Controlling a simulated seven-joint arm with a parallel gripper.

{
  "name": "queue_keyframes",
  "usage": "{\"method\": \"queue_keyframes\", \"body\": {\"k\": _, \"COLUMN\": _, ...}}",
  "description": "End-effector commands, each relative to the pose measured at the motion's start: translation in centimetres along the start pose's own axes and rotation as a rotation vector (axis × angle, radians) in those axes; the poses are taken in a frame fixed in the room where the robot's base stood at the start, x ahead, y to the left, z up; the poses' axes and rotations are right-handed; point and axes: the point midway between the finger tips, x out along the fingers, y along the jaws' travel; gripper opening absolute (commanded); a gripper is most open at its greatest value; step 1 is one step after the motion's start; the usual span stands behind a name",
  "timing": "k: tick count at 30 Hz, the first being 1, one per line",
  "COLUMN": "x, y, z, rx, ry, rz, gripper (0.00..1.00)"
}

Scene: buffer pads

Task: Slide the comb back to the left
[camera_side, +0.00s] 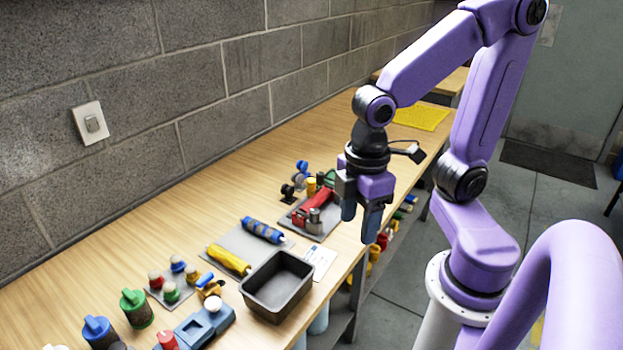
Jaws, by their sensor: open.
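I cannot make out a comb for certain among the small tools on the wooden bench (170,215). A yellow roller-shaped piece (228,259) and a blue one with darker bands (263,230) lie on a grey mat in the middle of the bench. A red tool (318,201) lies on a dark grey pad behind them. My gripper (360,219) points down near the bench's right edge, to the right of the red tool. Its fingers are apart with nothing between them, and it touches nothing that I can see.
An empty dark bin (276,287) and a white card (319,262) are near the front edge. Colored jars (136,308) and a blue box (205,324) crowd the near end. A block wall (180,90) bounds the left. A yellow mat (421,118) lies far back.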

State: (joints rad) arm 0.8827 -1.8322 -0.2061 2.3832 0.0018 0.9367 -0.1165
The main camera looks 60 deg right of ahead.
Motion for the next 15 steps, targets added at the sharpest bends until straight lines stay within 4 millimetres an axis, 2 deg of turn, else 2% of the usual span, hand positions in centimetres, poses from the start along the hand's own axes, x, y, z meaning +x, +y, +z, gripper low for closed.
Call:
{"method": "queue_keyframes", "body": {"k": 3, "x": -0.5, "y": 3.9, "z": -2.6, "rx": 0.040, "ry": -0.007, "rz": 0.003, "gripper": 0.56}}
{"method": "queue_keyframes", "body": {"k": 7, "x": -0.8, "y": 8.6, "z": -4.4, "rx": 0.071, "ry": -0.010, "rz": 0.005, "gripper": 0.56}}
{"method": "queue_keyframes", "body": {"k": 11, "x": -0.9, "y": 13.9, "z": -5.3, "rx": 0.102, "ry": -0.013, "rz": 0.007, "gripper": 0.56}}
{"method": "queue_keyframes", "body": {"k": 15, "x": -0.7, "y": 20.1, "z": -5.0, "rx": 0.137, "ry": -0.017, "rz": 0.008, "gripper": 0.56}}
